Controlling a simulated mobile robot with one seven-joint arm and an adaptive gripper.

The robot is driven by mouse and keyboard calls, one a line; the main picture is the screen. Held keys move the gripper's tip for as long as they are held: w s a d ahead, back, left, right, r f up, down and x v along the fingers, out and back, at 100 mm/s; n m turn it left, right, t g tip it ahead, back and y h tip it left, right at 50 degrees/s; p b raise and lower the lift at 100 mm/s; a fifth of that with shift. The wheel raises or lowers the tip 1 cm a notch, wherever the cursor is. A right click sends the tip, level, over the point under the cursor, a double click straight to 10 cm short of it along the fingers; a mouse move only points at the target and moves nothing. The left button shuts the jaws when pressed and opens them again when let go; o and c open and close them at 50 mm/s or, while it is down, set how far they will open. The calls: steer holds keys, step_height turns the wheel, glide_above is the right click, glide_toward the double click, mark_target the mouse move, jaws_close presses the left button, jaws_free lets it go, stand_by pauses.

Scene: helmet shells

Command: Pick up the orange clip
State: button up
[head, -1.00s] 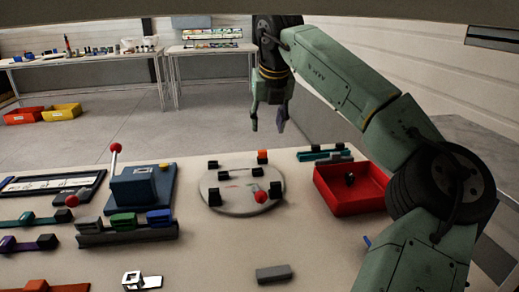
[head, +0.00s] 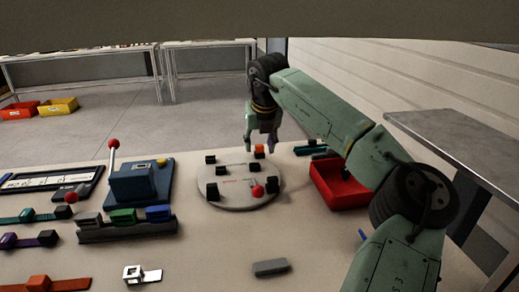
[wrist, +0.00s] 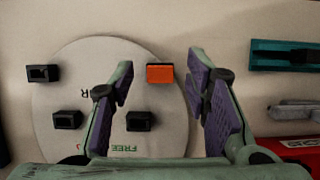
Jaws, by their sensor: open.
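The orange clip (head: 259,149) is a small block at the far edge of the round pale disc (head: 212,203). In the wrist view the orange clip (wrist: 160,74) lies at the disc's rim, between the two fingers in the picture. My gripper (head: 260,144) is open and empty at the disc's far side, by the clip. In the wrist view my gripper (wrist: 160,65) has its purple-padded fingers spread wide, with clear gaps on both sides of the clip. I cannot tell the exact height of the fingertips above it.
Several black clips (wrist: 140,121) sit on the disc, with a red ball (head: 258,191) near its front right. A red tray (head: 336,188) and a teal strip (head: 308,149) stand at right. A blue lever box (head: 133,186) stands at left. The table's front middle is mostly clear.

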steer(key=shift+c, duration=0.5)
steer(key=c, duration=0.7)
steer(key=shift+c, duration=0.2)
